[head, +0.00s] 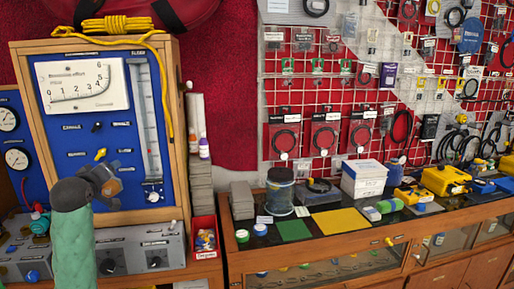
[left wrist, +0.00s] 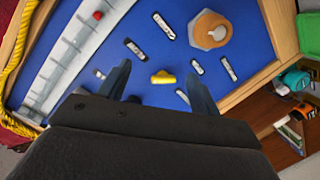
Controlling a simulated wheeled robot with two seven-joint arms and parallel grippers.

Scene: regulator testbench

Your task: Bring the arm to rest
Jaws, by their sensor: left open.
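My left arm, in a green sleeve, comes up from the lower left in the head view. Its dark left gripper (head: 108,180) is in front of the blue panel (head: 130,140) of the wooden testbench. In the left wrist view the gripper (left wrist: 158,72) is open, its two fingers apart and pointing at the panel. A small yellow knob (left wrist: 163,77) shows between the fingers; it also shows in the head view (head: 100,154), just above the gripper. I cannot tell whether the fingers touch anything. My right gripper is in neither view.
A white dial meter (head: 82,84) and a tall scale tube (head: 147,120) are on the panel. A grey box with black knobs (head: 140,250) stands below. To the right is a wooden counter (head: 370,245) with jars, mats and boxes. An orange knob (left wrist: 211,28) is near the fingers.

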